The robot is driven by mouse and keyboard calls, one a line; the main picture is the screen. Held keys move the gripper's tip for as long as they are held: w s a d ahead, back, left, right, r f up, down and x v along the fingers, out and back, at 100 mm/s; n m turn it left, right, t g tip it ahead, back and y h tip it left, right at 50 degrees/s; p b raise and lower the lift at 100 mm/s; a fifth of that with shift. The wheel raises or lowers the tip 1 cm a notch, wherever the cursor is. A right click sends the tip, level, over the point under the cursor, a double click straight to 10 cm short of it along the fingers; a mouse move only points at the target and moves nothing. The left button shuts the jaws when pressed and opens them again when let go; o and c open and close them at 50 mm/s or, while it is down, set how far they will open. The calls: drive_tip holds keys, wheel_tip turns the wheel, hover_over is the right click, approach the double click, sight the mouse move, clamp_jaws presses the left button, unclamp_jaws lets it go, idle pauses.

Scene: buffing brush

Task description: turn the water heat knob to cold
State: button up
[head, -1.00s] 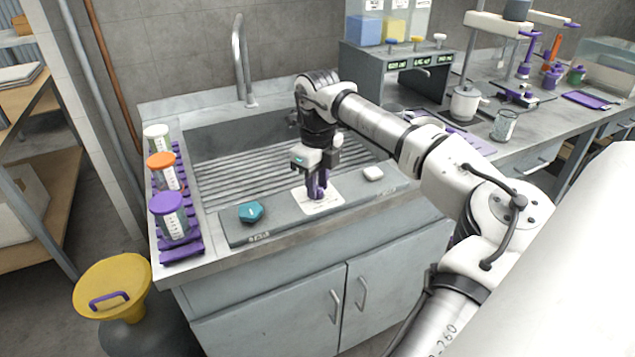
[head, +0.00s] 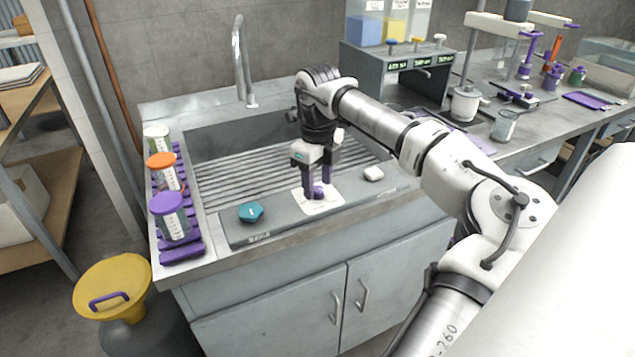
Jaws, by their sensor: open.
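A small purple knob (head: 318,193) sits on a white dial plate (head: 325,208) in the middle of the grey control panel (head: 285,222) along the sink's front edge; I take it to be the water heat knob. Its pointing direction is too small to read. My gripper (head: 317,192) points down over the plate, open, with its dark purple fingers to the left and right of the knob. I cannot tell whether either finger touches it. A teal six-sided knob (head: 251,212) is on the panel's left, and a white button (head: 373,174) is on its right.
The sink basin (head: 225,160) and tall faucet (head: 238,60) are behind the panel. Lidded jars (head: 172,218) stand in a purple rack on the left edge. A grey dispenser (head: 430,80) stands back right. The panel between the teal knob and plate is clear.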

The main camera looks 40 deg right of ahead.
sight(317, 189)
wheel_tip(317, 189, up, 13)
drive_tip(key=b, duration=0.1)
idle(0.7)
